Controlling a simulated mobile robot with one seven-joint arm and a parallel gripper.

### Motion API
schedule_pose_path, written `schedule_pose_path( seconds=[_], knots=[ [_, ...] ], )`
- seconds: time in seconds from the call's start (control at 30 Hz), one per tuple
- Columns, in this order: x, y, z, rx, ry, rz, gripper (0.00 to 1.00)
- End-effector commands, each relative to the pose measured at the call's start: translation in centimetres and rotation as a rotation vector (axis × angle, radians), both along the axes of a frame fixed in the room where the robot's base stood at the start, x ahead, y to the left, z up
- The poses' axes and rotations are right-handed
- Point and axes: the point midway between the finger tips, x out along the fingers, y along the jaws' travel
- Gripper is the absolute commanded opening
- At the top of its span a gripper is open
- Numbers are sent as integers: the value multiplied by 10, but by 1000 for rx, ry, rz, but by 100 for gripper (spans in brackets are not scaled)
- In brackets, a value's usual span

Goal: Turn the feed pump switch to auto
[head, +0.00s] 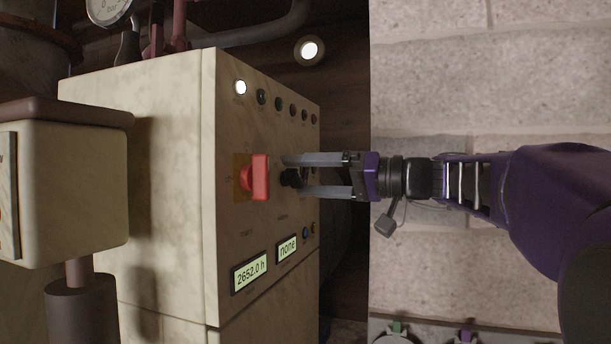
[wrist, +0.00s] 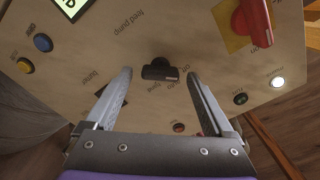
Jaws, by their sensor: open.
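The feed pump switch is a black knob (wrist: 158,70) on the pale panel, under upside-down "feed pump" lettering in the wrist view. A small light mark shows at its right end; the position labels around it are too blurred to read surely. In the head view the knob (head: 289,178) is partly hidden by my gripper. My gripper (head: 294,176) is open, pointing left at the panel, one finger above the knob and one below. In the wrist view the fingertips of my gripper (wrist: 160,74) lie either side of the knob, with gaps. I cannot tell whether they touch the panel.
A red rotary handle (head: 260,177) on a yellow plate juts out close left of my gripper. A row of lamps, one lit white (head: 241,87), runs above. Two displays, "2652.0 h" (head: 249,272) and "none" (head: 288,247), sit below. A blue button (wrist: 43,42) and yellow button (wrist: 25,65) are nearby.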

Motion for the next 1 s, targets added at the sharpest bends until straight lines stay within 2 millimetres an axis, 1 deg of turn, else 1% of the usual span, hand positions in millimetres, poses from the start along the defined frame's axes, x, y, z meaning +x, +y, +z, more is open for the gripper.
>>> schedule_pose_path(
  seconds=[0.1, 0.3, 0.37, 0.4, 0.57, 0.7, 0.8, 1.0],
  knots=[
    [1, 3, 0, 0, 0, 0, 88],
    [1, 3, 0, 0, 0, 0, 88],
    [1, 3, 0, 0, 0, 0, 78],
    [1, 3, 0, 0, 0, 0, 71],
    [1, 3, 0, 0, 0, 0, 42],
    [1, 3, 0, 0, 0, 0, 17],
    [1, 3, 0, 0, 0, 0, 2],
    [1, 3, 0, 5, 14, 0, 2]
  ],
)
